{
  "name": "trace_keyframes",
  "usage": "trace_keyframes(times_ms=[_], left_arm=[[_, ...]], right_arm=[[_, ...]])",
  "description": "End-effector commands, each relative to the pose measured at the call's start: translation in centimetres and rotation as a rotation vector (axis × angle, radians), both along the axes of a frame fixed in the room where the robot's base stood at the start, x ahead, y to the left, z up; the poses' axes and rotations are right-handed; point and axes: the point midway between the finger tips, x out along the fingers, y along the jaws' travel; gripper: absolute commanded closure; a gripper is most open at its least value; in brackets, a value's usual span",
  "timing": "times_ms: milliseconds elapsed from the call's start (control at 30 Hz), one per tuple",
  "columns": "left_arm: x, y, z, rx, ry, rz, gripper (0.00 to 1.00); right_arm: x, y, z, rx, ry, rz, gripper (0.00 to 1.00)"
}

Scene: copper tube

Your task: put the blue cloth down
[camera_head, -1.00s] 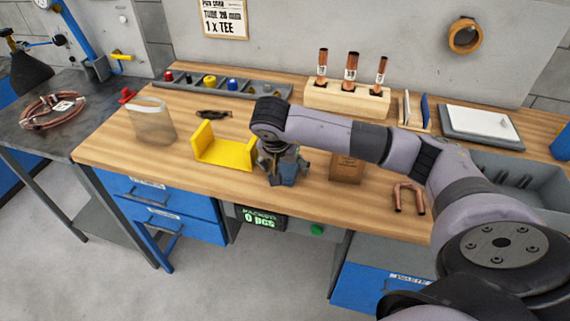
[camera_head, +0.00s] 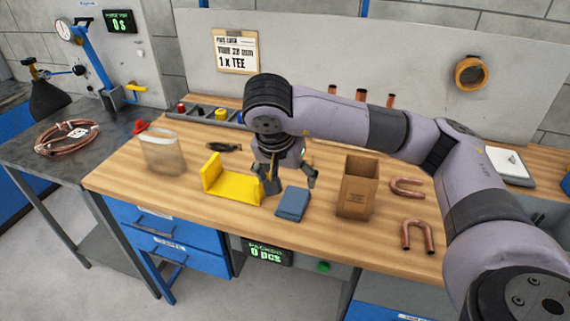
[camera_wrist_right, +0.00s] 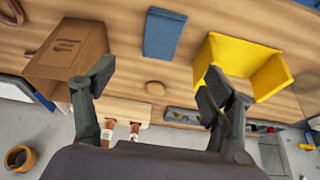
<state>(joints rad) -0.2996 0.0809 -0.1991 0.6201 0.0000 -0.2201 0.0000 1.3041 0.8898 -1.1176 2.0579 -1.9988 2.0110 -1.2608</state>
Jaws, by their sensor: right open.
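The blue cloth (camera_head: 292,204) lies folded and flat on the wooden bench near its front edge, between the yellow holder and the cardboard box. My right gripper (camera_head: 290,184) is open and empty, held above the bench just behind the cloth. In the right wrist view, the cloth (camera_wrist_right: 163,34) lies whole and clear beyond the spread fingertips of the right gripper (camera_wrist_right: 158,80), touching neither finger. My left gripper is in neither view.
The yellow holder (camera_head: 232,189) stands left of the cloth, and the open cardboard box (camera_head: 357,188) right of it. Copper bends (camera_head: 418,236) lie farther right. A clear bag (camera_head: 162,152) stands at the left. Bare wood surrounds the cloth.

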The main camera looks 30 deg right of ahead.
Motion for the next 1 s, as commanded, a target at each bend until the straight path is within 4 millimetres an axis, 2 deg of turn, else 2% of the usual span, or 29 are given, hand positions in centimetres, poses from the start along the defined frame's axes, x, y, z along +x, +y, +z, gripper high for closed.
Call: trace_keyframes(times_ms=[33, 100, 300, 1000], left_arm=[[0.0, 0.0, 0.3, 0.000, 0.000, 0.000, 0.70], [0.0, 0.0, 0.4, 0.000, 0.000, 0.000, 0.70], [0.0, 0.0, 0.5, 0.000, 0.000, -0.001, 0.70], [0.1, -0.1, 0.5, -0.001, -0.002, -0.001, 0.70]], right_arm=[[-0.1, 0.2, 1.0, -0.001, -0.005, 0.000, 0.24], [-0.3, 0.5, 1.6, -0.001, -0.003, 0.001, 0.24], [-0.7, 0.9, 2.8, 0.000, 0.000, 0.000, 0.24], [-0.8, 1.0, 2.9, 0.000, 0.001, 0.000, 0.24]])
